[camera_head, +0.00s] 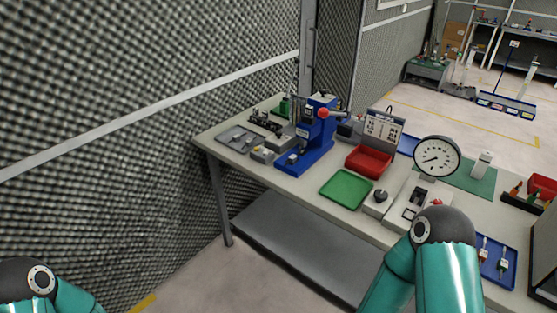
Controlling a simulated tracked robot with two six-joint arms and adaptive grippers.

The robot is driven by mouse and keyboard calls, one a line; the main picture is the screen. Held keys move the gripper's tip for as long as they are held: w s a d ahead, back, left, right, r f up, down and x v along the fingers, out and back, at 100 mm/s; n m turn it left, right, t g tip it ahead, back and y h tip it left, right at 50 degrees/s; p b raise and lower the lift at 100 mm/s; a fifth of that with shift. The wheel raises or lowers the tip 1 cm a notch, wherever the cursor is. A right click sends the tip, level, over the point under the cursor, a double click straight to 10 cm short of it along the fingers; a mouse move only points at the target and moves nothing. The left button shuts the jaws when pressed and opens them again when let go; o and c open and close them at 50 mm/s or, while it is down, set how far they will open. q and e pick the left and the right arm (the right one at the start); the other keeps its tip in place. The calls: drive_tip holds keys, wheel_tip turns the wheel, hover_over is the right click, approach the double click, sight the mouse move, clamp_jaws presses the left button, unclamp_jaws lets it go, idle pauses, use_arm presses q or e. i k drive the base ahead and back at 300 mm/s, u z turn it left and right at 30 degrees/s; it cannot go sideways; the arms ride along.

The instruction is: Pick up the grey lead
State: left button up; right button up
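I cannot make out a grey lead for certain. A blue tray (496,262) on the right part of the workbench holds small slim items with red and green parts, too small to name. My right arm's teal links and dark joint rise in front of the bench and cover part of it. My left arm's joint shows at the bottom left corner, away from the bench. Neither gripper is in view.
The workbench (232,146) carries a blue press (318,135), a green tray (346,188), a red bin (368,160), a dial gauge (437,157) and a grey tray (238,138). A foam wall (120,90) runs along the left. Open floor lies beyond the bench.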

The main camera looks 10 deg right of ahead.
sight(291, 158)
drive_tip(key=u, duration=0.1)
drive_tip(key=i, duration=1)
drive_tip(key=z, duration=0.05)
